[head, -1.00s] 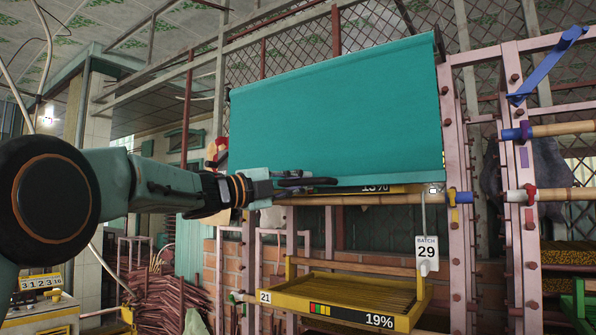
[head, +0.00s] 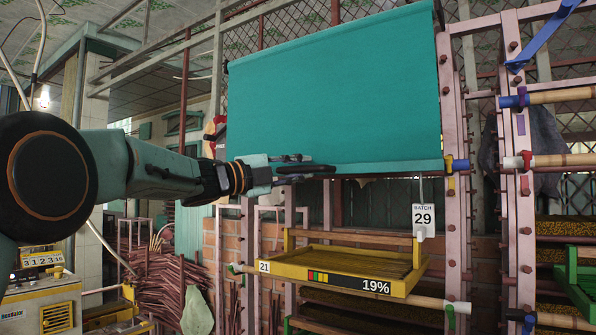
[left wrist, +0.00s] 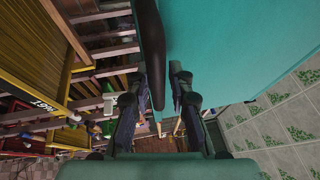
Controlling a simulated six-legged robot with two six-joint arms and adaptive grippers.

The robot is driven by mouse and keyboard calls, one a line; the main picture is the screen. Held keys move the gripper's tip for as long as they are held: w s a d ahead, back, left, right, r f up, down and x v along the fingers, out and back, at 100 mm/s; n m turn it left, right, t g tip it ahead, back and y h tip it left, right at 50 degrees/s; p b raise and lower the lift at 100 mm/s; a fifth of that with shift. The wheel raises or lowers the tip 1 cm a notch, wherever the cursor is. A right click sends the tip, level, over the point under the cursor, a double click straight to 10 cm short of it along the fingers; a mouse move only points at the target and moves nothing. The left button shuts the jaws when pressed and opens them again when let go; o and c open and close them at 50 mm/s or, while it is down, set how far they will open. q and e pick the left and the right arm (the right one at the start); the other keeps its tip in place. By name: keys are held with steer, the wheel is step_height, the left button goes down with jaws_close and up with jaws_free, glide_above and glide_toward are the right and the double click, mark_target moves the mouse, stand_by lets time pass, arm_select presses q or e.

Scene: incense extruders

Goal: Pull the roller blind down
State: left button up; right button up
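The roller blind (head: 335,90) is a wide teal sheet hanging in front of a pink rack, with its lower edge above a yellow tray. A dark, narrow bar (head: 306,169) shows at its lower edge. My left gripper (head: 290,169) is at this edge, left of the blind's middle, with the dark bar between its fingers. In the left wrist view, the fingers (left wrist: 160,85) stand apart on either side of the dark bar (left wrist: 151,55), and the blind (left wrist: 225,45) fills the upper right. Whether both fingers press on the bar is unclear. My right gripper is not in view.
The yellow tray (head: 343,260) marked 19% sits below the blind. Brown sticks (head: 158,285) are piled at lower left.

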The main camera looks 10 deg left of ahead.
arm_select(q)
steer(key=shift+o, duration=1.3)
steer(key=shift+s+d+r, duration=0.1)
steer(key=shift+s, duration=0.15)
steer(key=shift+w+a+f, duration=0.2)
steer(key=shift+w+a, duration=0.05)
steer(key=shift+a, duration=0.05)
steer(key=v, duration=1.1)
steer(key=shift+s, duration=0.5)
steer(key=shift+w+a, duration=0.1)
steer(key=shift+a, duration=0.1)
